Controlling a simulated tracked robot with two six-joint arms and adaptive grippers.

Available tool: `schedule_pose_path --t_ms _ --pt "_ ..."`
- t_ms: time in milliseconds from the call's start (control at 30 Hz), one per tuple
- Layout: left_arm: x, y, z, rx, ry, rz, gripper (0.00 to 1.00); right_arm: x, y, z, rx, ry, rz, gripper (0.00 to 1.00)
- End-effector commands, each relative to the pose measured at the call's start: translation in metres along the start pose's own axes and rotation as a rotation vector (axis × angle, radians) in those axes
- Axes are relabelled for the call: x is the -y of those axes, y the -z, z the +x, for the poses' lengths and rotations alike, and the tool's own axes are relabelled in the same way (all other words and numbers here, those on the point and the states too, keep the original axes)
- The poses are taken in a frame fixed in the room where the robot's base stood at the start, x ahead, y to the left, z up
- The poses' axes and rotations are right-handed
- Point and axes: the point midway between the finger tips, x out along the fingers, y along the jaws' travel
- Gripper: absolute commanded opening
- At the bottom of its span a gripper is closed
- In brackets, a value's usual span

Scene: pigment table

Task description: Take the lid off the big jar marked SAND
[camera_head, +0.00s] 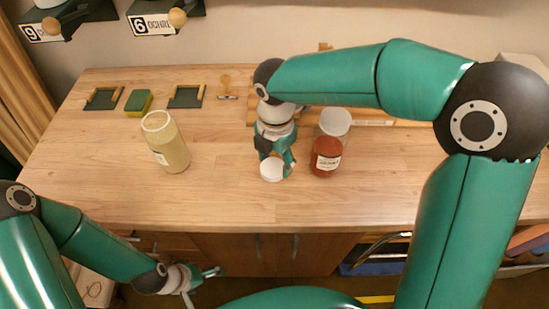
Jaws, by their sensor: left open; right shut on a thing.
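The big jar (173,150) with pale sand-coloured contents stands on the left half of the table. Its pale round rim shows at the top and no lid appears on it. Its label is turned aside and too small to read. My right gripper (275,160) is shut on a white round lid (271,171), right of this jar and apart from it, near the table's middle. My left gripper (203,282) is open and empty, low in front of the table's front edge.
A jar with red contents (326,150) and a label stands just right of my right gripper. A green and yellow sponge (138,101), dark trays (186,96) and a small wooden-handled tool (226,88) lie at the back. The front left of the table (105,185) is clear.

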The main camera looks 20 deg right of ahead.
Motion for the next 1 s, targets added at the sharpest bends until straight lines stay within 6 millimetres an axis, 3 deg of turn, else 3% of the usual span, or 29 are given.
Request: schedule_pose_path --t_ms 133,167,300,733,1000 --pt "0.001 0.000 0.002 0.000 0.000 0.000 0.96 0.000 0.000 0.003 0.000 0.000 0.000 0.16" --pt "0.001 0.000 0.002 0.000 0.000 0.000 0.96 0.000 0.000 0.003 0.000 0.000 0.000 0.61" --pt "0.001 0.000 0.001 0.000 0.000 0.000 0.96 0.000 0.000 0.002 0.000 0.000 0.000 0.83" --pt "0.000 0.000 0.000 0.000 0.000 0.000 0.96 -0.001 0.000 -0.004 0.001 -0.002 0.000 0.83" --pt "-0.001 0.000 -0.003 0.000 0.000 0.000 0.96 -0.002 0.000 -0.048 0.002 -0.005 0.000 0.83"
